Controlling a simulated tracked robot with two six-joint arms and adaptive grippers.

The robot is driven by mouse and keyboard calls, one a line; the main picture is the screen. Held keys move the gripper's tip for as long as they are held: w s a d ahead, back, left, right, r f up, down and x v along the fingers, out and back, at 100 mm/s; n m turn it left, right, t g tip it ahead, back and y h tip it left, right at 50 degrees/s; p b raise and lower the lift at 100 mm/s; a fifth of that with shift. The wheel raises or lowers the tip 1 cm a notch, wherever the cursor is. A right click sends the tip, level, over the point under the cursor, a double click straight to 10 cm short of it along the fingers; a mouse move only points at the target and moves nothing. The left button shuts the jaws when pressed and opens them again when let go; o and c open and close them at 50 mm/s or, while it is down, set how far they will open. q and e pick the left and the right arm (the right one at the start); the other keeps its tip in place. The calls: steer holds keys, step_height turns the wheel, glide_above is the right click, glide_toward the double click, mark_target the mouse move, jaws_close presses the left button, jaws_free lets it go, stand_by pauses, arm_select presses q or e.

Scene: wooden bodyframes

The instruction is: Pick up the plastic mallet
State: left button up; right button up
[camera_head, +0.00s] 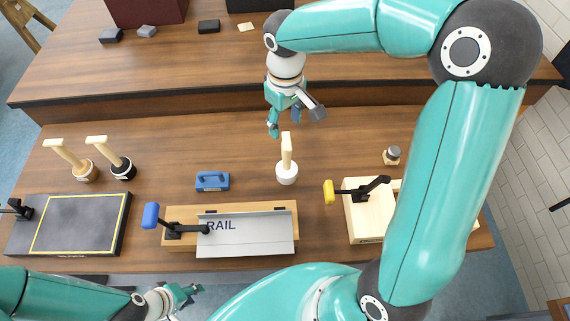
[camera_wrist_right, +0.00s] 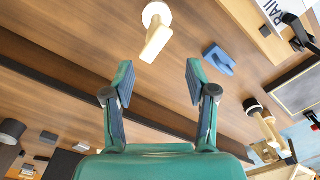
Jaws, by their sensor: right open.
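The plastic mallet, with a white round head (camera_head: 287,173) and a pale handle (camera_head: 287,149), stands head down on the table with its handle up. In the right wrist view its handle (camera_wrist_right: 155,44) lies beyond my fingertips, roughly between them, and nothing touches it. My right gripper (camera_head: 293,121) is just behind and above the mallet; it shows open and empty in the right wrist view (camera_wrist_right: 158,78). My left gripper (camera_head: 188,296) is low at the front edge of the table, far from the mallet; its fingers are too small to judge.
Two other mallets, one tan-headed (camera_head: 84,171) and one black-headed (camera_head: 123,168), stand at the left. A blue tool (camera_head: 212,181) lies left of the plastic mallet. A clamped RAIL plate (camera_head: 252,238) is in front, and a wooden block fixture (camera_head: 366,222) is at right. A raised shelf (camera_head: 160,75) runs behind.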

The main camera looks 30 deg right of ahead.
mark_target(284, 142)
steer(key=f, duration=0.2)
steer(key=w+f, duration=0.1)
steer(key=f, duration=0.1)
steer(key=shift+w+f, duration=0.1)
steer(key=shift+f, duration=0.3)
steer(key=f+b, duration=0.2)
steer(key=f, duration=0.1)
steer(key=shift+s, duration=0.2)
steer(key=shift+s+f, duration=0.1)
steer(key=shift+f, duration=0.1)
steer(key=shift+f+b, duration=0.3)
steer(key=shift+f, duration=0.05)
steer(key=f+b, duration=0.2)
steer(key=f, duration=0.1)
steer(key=f+b, duration=0.1)
steer(key=shift+s+d+f, duration=0.1)
steer(key=shift+d+f, duration=0.05)
steer(key=shift+d, duration=0.2)
steer(key=shift+f, duration=0.25)
arm_select(q)
steer(key=f, duration=0.6)
steer(key=shift+w+a, duration=0.1)
steer(key=shift+w, duration=0.2)
arm_select(e)
steer(key=shift+r, duration=0.1)
steer(key=shift+c, duration=0.3)
jaws_close()
